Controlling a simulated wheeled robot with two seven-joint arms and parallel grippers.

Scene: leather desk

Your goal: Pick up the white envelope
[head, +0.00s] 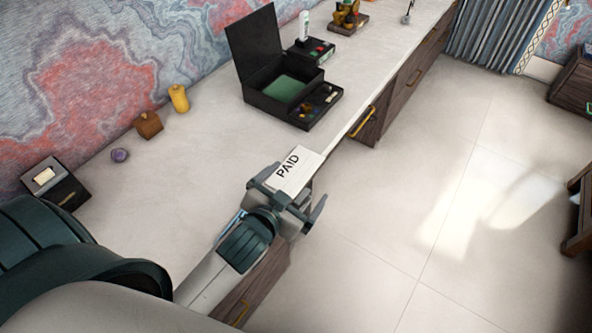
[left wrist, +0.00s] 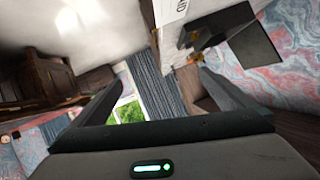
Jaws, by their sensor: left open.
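The white envelope (head: 298,165), printed PAID, lies at the front edge of the pale desk. Its near end is partly hidden by my left gripper. My left gripper (head: 290,194) is open at the desk's front edge, right by the envelope's near end. In the left wrist view the open fingers (left wrist: 164,84) have nothing visible between them, and part of the envelope (left wrist: 171,10) shows at the top. I cannot tell whether the gripper touches the envelope. My right gripper is not in view.
An open black box (head: 285,92) stands on the desk beyond the envelope. A yellow object (head: 179,98), a brown block (head: 149,125), a purple stone (head: 120,155) and a dark box (head: 56,186) sit along the wall. The desk's middle is clear. A gold drawer handle (head: 362,122) projects from the front.

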